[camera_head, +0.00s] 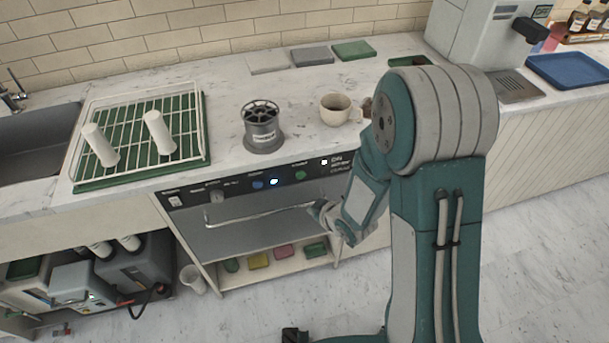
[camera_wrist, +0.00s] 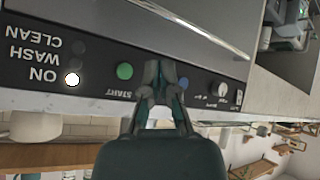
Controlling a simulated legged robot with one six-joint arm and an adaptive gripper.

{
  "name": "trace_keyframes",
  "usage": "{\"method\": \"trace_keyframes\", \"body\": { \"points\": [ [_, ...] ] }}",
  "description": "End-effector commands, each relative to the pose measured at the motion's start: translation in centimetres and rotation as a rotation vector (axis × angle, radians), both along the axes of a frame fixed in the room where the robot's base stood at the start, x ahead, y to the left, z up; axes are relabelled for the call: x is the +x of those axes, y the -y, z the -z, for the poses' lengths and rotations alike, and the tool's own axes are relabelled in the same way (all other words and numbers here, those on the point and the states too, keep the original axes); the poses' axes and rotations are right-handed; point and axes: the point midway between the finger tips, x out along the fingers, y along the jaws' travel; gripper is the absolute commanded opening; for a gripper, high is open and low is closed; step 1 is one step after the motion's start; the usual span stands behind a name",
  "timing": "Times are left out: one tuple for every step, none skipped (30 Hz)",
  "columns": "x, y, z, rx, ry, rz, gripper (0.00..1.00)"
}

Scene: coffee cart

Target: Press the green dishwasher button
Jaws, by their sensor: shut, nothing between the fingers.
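The dishwasher (camera_head: 242,236) is built in under the counter, its door shut, with a dark control panel along the top. The green button (camera_head: 300,175) is on the right part of that panel. In the wrist view, turned upside down, the green button (camera_wrist: 124,71) is above the START label. My gripper (camera_head: 318,207) is shut and empty, in front of the door, below and right of the green button. In the wrist view my gripper (camera_wrist: 161,68) covers part of the panel between the green button and a blue button (camera_wrist: 183,84). Contact is not visible.
A white ON light (camera_wrist: 72,79) is lit. The door handle (camera_head: 262,213) is close to my gripper. Open floor lies in front.

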Motion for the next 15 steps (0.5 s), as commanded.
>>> {"method": "trace_keyframes", "body": {
  "points": [
    [0.0,0.0,0.0,0.000,0.000,0.000,0.00],
    [0.0,0.0,0.0,0.000,0.000,0.000,0.00],
    [0.0,0.0,0.0,0.000,0.000,0.000,0.00],
    [0.0,0.0,0.0,0.000,0.000,0.000,0.00],
    [0.0,0.0,0.0,0.000,0.000,0.000,0.00],
    [0.1,0.0,0.0,0.000,0.001,0.001,0.00],
    [0.1,0.0,0.0,0.000,0.001,0.001,0.00],
    [0.2,0.0,0.0,0.000,0.001,0.001,0.00],
    [0.4,-0.1,0.0,0.000,0.001,0.001,0.00],
    [0.6,-0.1,0.0,0.000,0.001,0.000,0.00],
    [0.8,-0.2,-0.1,0.000,0.001,0.000,0.00],
    [1.2,-0.3,0.0,0.001,0.001,0.001,0.00],
    [1.5,-0.4,-0.1,0.000,0.001,0.000,0.00],
    [1.9,-0.5,0.0,0.000,0.002,0.000,0.00],
    [2.4,-0.6,0.0,0.000,0.002,0.000,0.00]
  ]
}}
